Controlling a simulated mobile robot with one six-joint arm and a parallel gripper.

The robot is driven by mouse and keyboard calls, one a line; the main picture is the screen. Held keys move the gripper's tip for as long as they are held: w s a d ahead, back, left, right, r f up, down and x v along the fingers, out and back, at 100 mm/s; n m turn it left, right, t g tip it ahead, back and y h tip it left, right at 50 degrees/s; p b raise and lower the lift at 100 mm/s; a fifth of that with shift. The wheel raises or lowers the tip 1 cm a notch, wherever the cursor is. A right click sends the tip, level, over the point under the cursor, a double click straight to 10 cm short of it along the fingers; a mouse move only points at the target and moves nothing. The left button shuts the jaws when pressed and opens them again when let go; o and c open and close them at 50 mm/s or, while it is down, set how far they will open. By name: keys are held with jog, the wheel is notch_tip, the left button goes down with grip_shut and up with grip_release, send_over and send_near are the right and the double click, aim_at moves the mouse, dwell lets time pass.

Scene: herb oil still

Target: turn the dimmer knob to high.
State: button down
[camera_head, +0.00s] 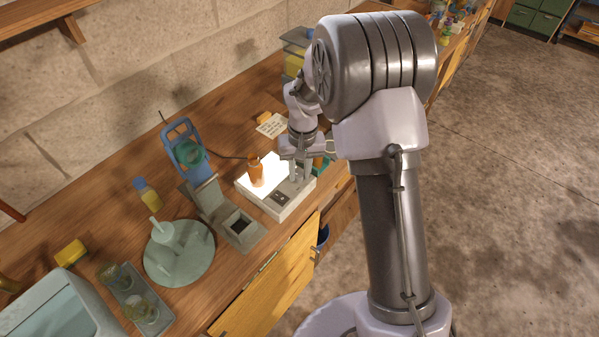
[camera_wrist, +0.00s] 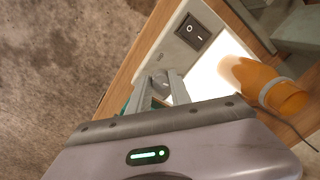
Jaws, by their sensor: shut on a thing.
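A white light box (camera_head: 276,211) stands on the wooden bench, its panel glowing brightly. The dimmer knob (camera_wrist: 161,80) is a small grey knob on the box's top, seen in the wrist view between my fingers. My gripper (camera_head: 300,177) reaches down from above to the right part of the box and is shut on the knob; its two grey fingers (camera_wrist: 161,85) lie on either side of it. The knob's pointer and any marks are too small or hidden to read. A dark rocker switch (camera_wrist: 192,32) sits beside the knob on the same strip; it also shows in the head view (camera_head: 280,197).
An amber bottle (camera_head: 256,173) stands on the lit panel, close to my gripper. Left of the box are a grey open-lidded box (camera_head: 243,232), a round green tray (camera_head: 165,277) and a blue stand (camera_head: 184,143). A paper note (camera_head: 272,125) lies behind.

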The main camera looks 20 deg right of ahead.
jog(key=m+b, duration=0.1)
jog(key=m, duration=0.3)
jog(key=shift+m, duration=0.3)
jog(key=m+b, duration=0.1)
jog(key=m, duration=0.4)
jog(key=shift+a+f+b, duration=0.1)
jog(key=shift+b, duration=0.25)
jog(key=m+b, duration=0.1)
jog(key=m, duration=0.2)
jog(key=m+b, duration=0.1)
jog(key=m, duration=0.1)
jog(key=shift+m+t+h, duration=0.3)
jog(key=shift+m, duration=0.1)
jog(key=shift+m+b, duration=0.95)
jog(key=shift+m, duration=1.55)
jog(key=c, duration=1.2)
grip_release()
